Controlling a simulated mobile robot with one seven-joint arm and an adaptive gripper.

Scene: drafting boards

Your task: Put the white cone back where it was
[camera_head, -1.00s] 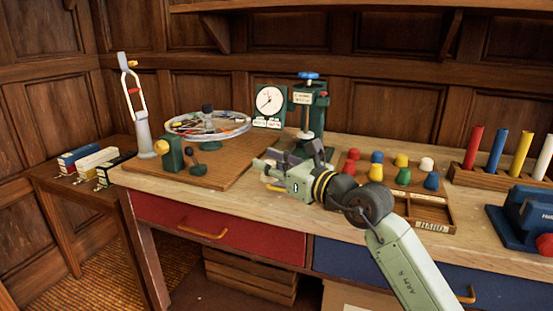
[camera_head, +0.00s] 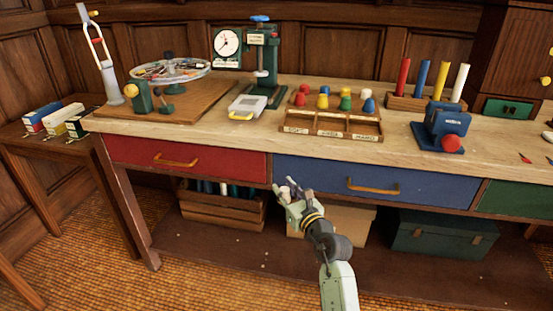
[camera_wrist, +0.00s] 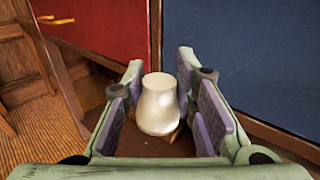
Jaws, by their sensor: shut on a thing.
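The white cone (camera_wrist: 158,108) is held between the purple-lined pads of my gripper (camera_wrist: 160,68) in the wrist view. It has a wide rounded end toward the camera and a narrower flat end away from it. In the head view my gripper (camera_head: 287,187) is low in front of the bench, by the seam between the red drawer and the blue drawer.
The red drawer (camera_head: 190,157) and blue drawer (camera_head: 380,185) form the bench front behind my gripper. Crates sit below.

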